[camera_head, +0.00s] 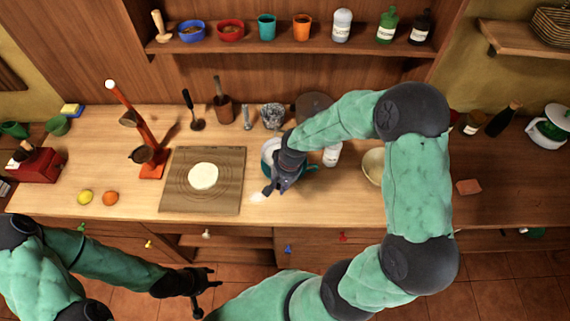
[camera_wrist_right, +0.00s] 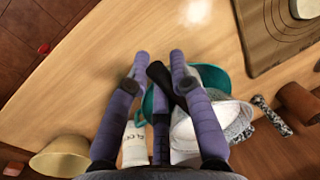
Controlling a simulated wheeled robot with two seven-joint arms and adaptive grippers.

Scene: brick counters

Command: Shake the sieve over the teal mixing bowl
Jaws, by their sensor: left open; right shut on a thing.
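The teal mixing bowl (camera_head: 265,156) stands on the counter right of the dough board, mostly hidden by my right gripper (camera_head: 277,187). Its teal rim shows in the right wrist view (camera_wrist_right: 216,78). A round white sieve (camera_wrist_right: 222,117) is over the bowl, with white inside it. My right gripper is shut on the sieve's dark handle (camera_wrist_right: 158,73); its fingers also show in the right wrist view. How far the sieve is above the rim, I cannot tell. My left gripper (camera_head: 206,280) is open and empty in front of the counter.
White powder (camera_head: 258,197) lies on the counter near the front edge. A wooden board (camera_head: 175,190) with flat dough (camera_head: 203,176) is to the left. A white bottle (camera_head: 332,156) and a tan bowl (camera_head: 372,166) stand to the right.

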